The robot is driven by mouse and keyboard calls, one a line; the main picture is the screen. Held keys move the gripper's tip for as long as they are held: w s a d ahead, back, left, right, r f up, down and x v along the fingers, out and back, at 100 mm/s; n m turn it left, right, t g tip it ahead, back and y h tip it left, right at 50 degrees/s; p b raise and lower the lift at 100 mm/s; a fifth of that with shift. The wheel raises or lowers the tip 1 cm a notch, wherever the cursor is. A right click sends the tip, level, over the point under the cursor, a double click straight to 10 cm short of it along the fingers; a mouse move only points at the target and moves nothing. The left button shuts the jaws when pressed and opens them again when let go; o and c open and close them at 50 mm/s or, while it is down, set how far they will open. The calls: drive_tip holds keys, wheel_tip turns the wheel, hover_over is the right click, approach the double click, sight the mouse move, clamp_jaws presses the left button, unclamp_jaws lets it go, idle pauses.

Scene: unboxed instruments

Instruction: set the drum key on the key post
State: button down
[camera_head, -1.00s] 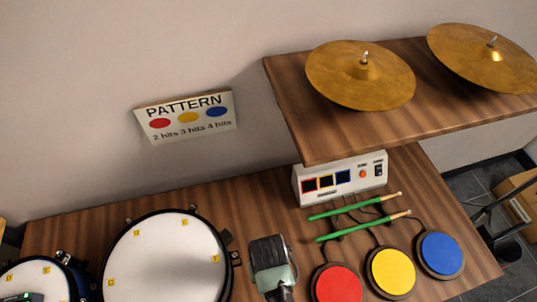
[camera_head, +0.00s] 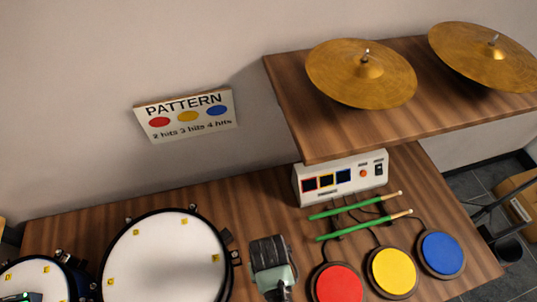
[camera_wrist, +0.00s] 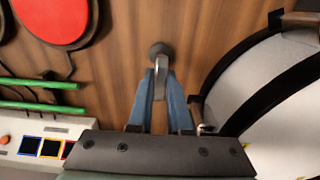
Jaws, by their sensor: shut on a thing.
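My gripper (camera_wrist: 160,82) points down at the wooden table, with its two blue fingers close together. It is shut on a small grey metal piece, the drum key (camera_wrist: 159,90), which shows between the fingers. A round grey thing (camera_wrist: 160,50), which looks like the key post or its base, shows just beyond the fingertips. The key overlaps it in the picture; I cannot tell whether they touch. In the head view my gripper's body (camera_head: 272,270) is over the table between the large drum and the red pad, hiding the key and post.
The large white drum (camera_head: 165,262) stands left of my gripper. Red (camera_head: 338,284), yellow (camera_head: 391,271) and blue (camera_head: 440,252) pads lie to the right. Green drumsticks (camera_head: 362,224) rest before a white control box (camera_head: 343,180). A shelf (camera_head: 340,138) with cymbals overhangs behind.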

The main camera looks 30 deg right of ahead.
drive_tip(key=shift+f+b, duration=0.5)
drive_tip(key=shift+f, duration=0.6)
drive_tip(key=shift+r+p, duration=0.15)
drive_tip(key=shift+p, duration=0.25)
idle(0.3)
drive_tip(key=c, duration=0.8)
unclamp_jaws()
drive_tip(key=shift+o, duration=0.2)
wheel_tip(320, 180, up, 13)
idle(0.3)
